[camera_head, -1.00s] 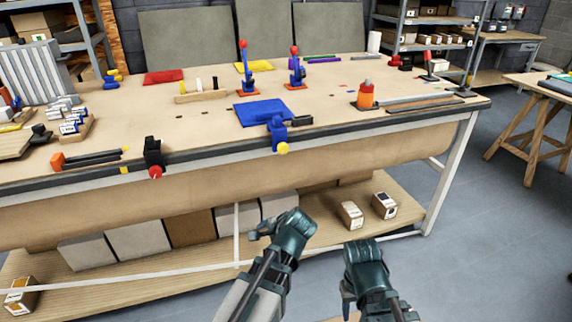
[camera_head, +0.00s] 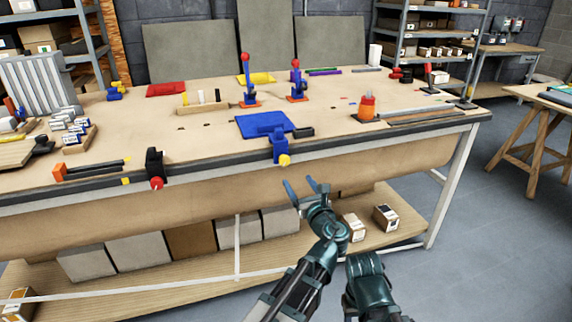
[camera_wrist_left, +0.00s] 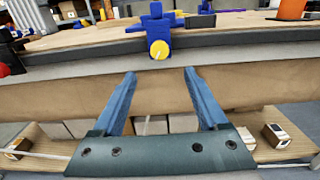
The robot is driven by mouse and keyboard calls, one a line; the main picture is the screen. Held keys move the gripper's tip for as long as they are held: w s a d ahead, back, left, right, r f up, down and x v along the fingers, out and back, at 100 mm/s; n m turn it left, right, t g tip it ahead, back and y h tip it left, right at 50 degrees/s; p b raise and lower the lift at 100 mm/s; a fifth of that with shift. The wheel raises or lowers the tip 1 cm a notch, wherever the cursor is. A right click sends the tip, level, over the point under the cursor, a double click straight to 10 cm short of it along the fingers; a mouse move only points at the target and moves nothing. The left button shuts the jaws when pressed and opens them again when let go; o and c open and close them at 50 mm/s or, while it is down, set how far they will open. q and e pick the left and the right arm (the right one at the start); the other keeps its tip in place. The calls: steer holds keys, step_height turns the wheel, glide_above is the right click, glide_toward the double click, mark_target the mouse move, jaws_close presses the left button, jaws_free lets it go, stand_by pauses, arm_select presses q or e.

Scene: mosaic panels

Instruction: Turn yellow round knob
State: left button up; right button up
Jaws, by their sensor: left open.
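The yellow round knob (camera_head: 285,160) is on the front of a blue clamp (camera_head: 279,144) fixed to the bench's front edge. In the left wrist view the knob (camera_wrist_left: 159,49) shows above and beyond the gap between my fingers, with the blue clamp (camera_wrist_left: 156,22) behind it. My left gripper (camera_head: 305,186) is open and empty, below and slightly right of the knob and apart from it; its two blue fingers (camera_wrist_left: 158,88) point toward the bench front. My right arm shows at the bottom of the head view, but its fingers are not visible.
A black clamp with a red knob (camera_head: 156,183) sits on the bench edge to the left. The workbench (camera_head: 210,143) carries a blue mat (camera_head: 262,123), upright blue tools with red tops, and an orange container (camera_head: 367,107). Boxes stand on the lower shelf (camera_head: 190,277).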

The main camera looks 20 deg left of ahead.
mark_target(285, 162)
arm_select(q)
steer(key=x, duration=1.2)
steer(key=shift+s, duration=0.1)
jaws_close()
